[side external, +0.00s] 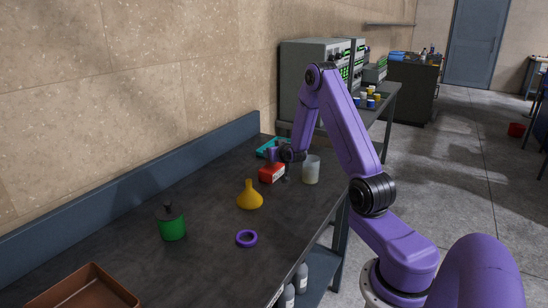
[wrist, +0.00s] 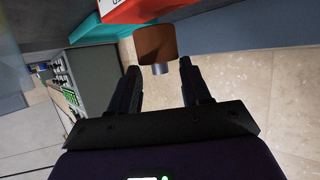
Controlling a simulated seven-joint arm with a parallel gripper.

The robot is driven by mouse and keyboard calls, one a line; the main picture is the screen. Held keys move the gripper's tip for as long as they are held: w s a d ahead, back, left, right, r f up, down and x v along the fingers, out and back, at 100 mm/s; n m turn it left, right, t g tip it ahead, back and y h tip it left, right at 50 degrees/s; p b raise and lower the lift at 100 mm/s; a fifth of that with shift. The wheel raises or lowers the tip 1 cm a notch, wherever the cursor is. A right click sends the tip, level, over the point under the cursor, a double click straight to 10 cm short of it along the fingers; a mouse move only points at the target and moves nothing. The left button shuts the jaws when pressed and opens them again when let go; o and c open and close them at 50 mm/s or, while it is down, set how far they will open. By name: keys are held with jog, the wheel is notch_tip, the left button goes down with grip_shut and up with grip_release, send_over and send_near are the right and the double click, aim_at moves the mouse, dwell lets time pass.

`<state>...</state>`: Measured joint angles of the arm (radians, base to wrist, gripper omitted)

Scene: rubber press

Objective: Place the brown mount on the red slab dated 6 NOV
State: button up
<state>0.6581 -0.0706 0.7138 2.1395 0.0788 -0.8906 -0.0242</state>
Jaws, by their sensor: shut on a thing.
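The brown mount (wrist: 155,43) is a short brown cylinder with a grey stem, at the fingertips of my gripper (wrist: 160,76) in the wrist view. My gripper is shut on it, with the stem pointing back between the fingers. A red slab (wrist: 133,8) with a white label shows just beyond it at the top of the wrist view; the label's date cannot be read. In the side view, the red slab (side external: 270,174) lies on the dark bench, with my gripper (side external: 273,156) just behind and above it. I cannot make out the mount there, or tell whether it touches the slab.
A teal tray (side external: 266,150) is behind the slab. A translucent cup (side external: 311,170) stands close at right. A yellow funnel (side external: 249,196), a purple ring (side external: 247,239), a green bottle (side external: 171,224) and a brown tray (side external: 84,290) are nearer the camera. Bare bench lies between them.

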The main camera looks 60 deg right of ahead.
jog(key=shift+f, duration=0.7)
jog(key=shift+f, duration=0.1)
jog(key=o, duration=1.1)
jog(key=shift+o, duration=0.2)
